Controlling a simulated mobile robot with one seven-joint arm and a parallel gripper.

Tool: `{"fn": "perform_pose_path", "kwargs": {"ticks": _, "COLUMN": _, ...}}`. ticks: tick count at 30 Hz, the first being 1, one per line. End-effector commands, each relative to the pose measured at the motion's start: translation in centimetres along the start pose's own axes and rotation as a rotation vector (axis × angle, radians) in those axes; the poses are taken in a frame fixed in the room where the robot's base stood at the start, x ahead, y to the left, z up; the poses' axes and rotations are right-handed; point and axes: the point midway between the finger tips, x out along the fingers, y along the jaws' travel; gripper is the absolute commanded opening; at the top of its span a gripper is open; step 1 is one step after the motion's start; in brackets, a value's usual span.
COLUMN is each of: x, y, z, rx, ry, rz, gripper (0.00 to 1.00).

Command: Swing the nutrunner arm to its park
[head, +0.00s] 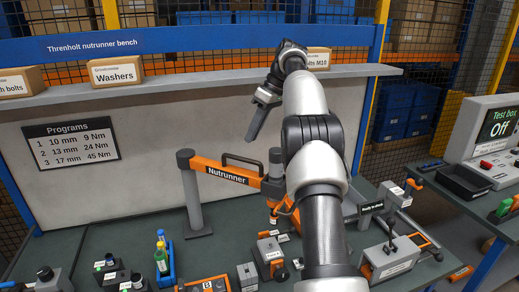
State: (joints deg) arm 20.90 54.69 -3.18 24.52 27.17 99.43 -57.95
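The nutrunner arm (215,171) is an orange beam labelled "Nutrunner". At its left end it joins a grey upright post (194,205) on the bench, and a dark bar handle (240,160) is on top. The beam runs right to a grey joint near my arm, where orange and dark tool parts hang; my arm hides part of this area. My gripper (258,122) is above and behind the beam, in front of the pale back panel, fingers pointing down and apart from the beam. It is seen edge-on, so its opening is unclear. I see no readable park mark.
A shelf (210,88) with boxes, including a Washers box (115,70), runs behind. A test box (490,135) stands right. The bench left of the post is clearer.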

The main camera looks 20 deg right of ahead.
Motion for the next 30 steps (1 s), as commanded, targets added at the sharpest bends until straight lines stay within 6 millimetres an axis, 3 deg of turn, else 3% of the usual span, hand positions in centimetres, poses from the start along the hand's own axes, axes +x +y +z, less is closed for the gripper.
{"fn": "perform_pose_path", "kwargs": {"ticks": 5, "x": 1.4, "y": -2.2, "z": 0.2, "rx": -0.118, "ry": -0.122, "rz": 0.087, "gripper": 0.00}}
{"fn": "perform_pose_path", "kwargs": {"ticks": 8, "x": 2.1, "y": -4.4, "z": 1.6, "rx": -0.260, "ry": -0.251, "rz": 0.172, "gripper": 0.00}}
{"fn": "perform_pose_path", "kwargs": {"ticks": 17, "x": 3.2, "y": -11.6, "z": 9.8, "rx": -0.862, "ry": -0.652, "rz": 0.350, "gripper": 0.00}}
{"fn": "perform_pose_path", "kwargs": {"ticks": 21, "x": 4.6, "y": -14.6, "z": 14.0, "rx": -1.196, "ry": -0.802, "rz": 0.384, "gripper": 0.00}}
{"fn": "perform_pose_path", "kwargs": {"ticks": 25, "x": 6.3, "y": -16.7, "z": 16.7, "rx": -1.453, "ry": -0.892, "rz": 0.393, "gripper": 0.00}}
{"fn": "perform_pose_path", "kwargs": {"ticks": 30, "x": 7.6, "y": -18.1, "z": 18.3, "rx": -1.629, "ry": -0.943, "rz": 0.396, "gripper": 0.00}}
